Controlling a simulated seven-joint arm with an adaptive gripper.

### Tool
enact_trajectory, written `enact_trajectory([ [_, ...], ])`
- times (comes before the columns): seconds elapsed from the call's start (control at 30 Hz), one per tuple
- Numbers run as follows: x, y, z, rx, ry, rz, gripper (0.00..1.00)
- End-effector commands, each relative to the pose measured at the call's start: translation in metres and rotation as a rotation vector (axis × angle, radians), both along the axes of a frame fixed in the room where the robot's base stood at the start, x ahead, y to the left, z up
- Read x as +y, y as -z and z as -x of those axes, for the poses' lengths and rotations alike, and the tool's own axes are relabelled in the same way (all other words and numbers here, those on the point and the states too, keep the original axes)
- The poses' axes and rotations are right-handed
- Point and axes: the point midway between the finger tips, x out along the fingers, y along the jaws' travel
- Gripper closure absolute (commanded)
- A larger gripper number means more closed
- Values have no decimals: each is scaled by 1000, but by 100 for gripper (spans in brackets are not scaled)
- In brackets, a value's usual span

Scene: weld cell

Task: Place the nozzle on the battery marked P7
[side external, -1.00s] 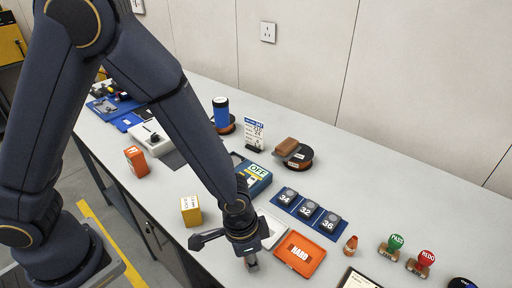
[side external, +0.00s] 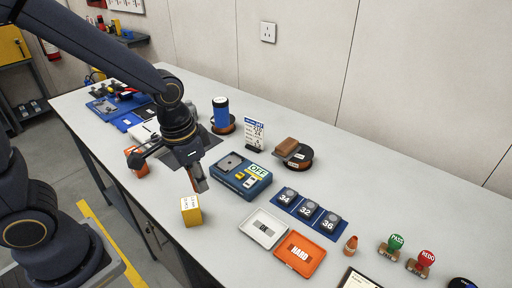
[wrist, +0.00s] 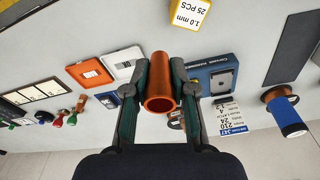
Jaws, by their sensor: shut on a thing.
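My gripper (wrist: 160,100) is shut on a copper-orange tube, the nozzle (wrist: 159,82), whose open end faces the wrist camera. No P7 mark is legible in either view, so I cannot tell which thing is the battery.
A yellow box (side external: 190,211) stands near the front edge. A blue can (side external: 221,112) stands farther back.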

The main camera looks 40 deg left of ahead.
Motion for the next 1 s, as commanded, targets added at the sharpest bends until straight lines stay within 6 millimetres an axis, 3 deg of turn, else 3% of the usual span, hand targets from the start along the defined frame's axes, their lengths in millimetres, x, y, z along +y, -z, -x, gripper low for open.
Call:
enact_trajectory([
  [0.03,31,-10,1,-6,-99,2,100],
  [0.2,118,-36,24,-4,-404,0,100],
  [0.4,195,-61,70,-3,-744,-2,100],
  [0.6,237,-76,106,0,-969,-1,100],
  [0.73,248,-78,116,2,-1032,-1,100],
  [0.87,259,-71,107,5,-1047,-1,100],
  [1.0,280,-54,77,7,-1045,0,100],
])
